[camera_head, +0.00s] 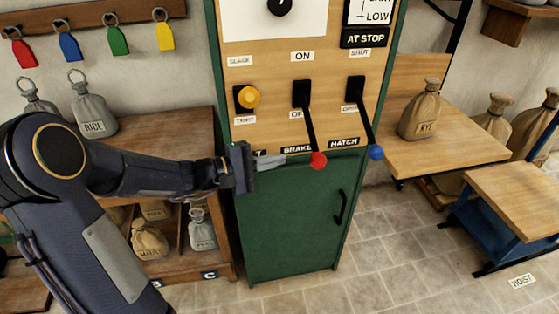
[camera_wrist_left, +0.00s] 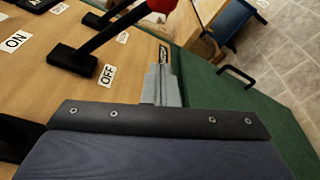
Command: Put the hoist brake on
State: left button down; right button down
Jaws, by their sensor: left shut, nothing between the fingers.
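The brake lever (camera_head: 309,131) is on the wooden panel of the green cabinet, between an ON label (camera_head: 302,56) above and a partly hidden OFF label below. Its black arm points down and ends in a red knob (camera_head: 318,160). My left gripper (camera_head: 283,160) is shut and empty, its fingertips just left of the red knob. I cannot tell whether they touch. In the left wrist view the shut fingers (camera_wrist_left: 162,85) are near the panel, with the red knob (camera_wrist_left: 161,5) at the top edge. My right gripper is not in view.
The hatch lever (camera_head: 366,120) with a blue knob points down to the right of the brake lever. A yellow button (camera_head: 249,97) is to its left. The green cabinet (camera_head: 290,220) has a black handle. A table (camera_head: 440,150) with a RYE sack stands at right.

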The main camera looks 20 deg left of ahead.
pick_arm(q)
jog(key=w+d+r, duration=0.1)
jog(key=w+d, duration=0.1)
jog(key=d, duration=0.5)
jog(key=shift+w+d+p, duration=0.1)
jog(key=shift+p, duration=0.25)
notch_tip(320, 180, up, 10)
jog(key=n+g+p, duration=0.2)
jog(key=n+p, duration=0.3)
jog(key=p, duration=0.5)
send_over(313, 138)
jog(key=s+d, duration=0.1)
jog(key=s, duration=0.4)
jog(key=shift+s+d, duration=0.15)
jog(key=shift+d, duration=0.05)
